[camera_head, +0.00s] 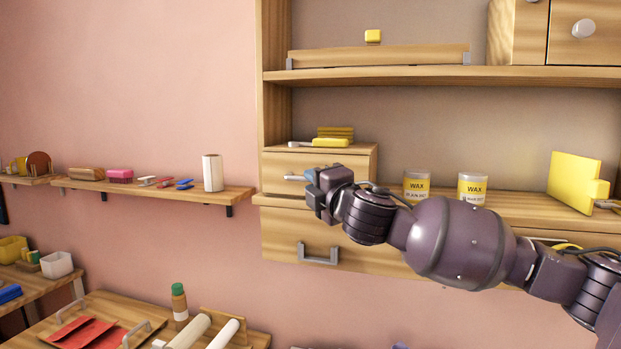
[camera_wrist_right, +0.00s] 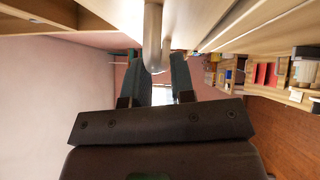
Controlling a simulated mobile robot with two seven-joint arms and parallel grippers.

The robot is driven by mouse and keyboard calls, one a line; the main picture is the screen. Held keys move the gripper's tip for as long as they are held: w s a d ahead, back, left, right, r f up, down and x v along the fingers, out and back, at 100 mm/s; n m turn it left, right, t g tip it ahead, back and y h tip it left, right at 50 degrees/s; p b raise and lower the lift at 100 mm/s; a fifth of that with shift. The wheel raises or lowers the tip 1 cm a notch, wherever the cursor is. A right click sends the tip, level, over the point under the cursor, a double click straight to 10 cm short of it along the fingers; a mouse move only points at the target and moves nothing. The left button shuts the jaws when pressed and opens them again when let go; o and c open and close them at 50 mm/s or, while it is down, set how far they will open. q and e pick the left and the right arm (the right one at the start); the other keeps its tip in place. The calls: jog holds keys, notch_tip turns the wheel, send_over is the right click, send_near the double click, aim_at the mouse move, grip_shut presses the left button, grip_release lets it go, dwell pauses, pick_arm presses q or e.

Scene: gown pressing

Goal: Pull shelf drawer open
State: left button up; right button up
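The small upper shelf drawer (camera_head: 345,162) is a pale wooden box front on the shelf unit, and it looks shut or nearly so. Its grey metal handle (camera_head: 293,177) shows partly in the head view, its right part hidden by my right gripper (camera_head: 319,194). In the right wrist view the handle (camera_wrist_right: 153,35) runs between the two fingers of my right gripper (camera_wrist_right: 160,75). The fingers sit close on both sides and look shut on it. A wider lower drawer (camera_head: 280,240) with its own grey handle (camera_head: 318,256) is below. My left gripper is not in view.
A brush (camera_head: 318,143) lies on top of the small drawer unit. A wall shelf (camera_head: 140,190) with a white roll (camera_head: 213,172) is at left.

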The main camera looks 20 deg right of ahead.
jog(key=shift+x, duration=1.05)
jog(key=shift+c, duration=0.3)
grip_shut()
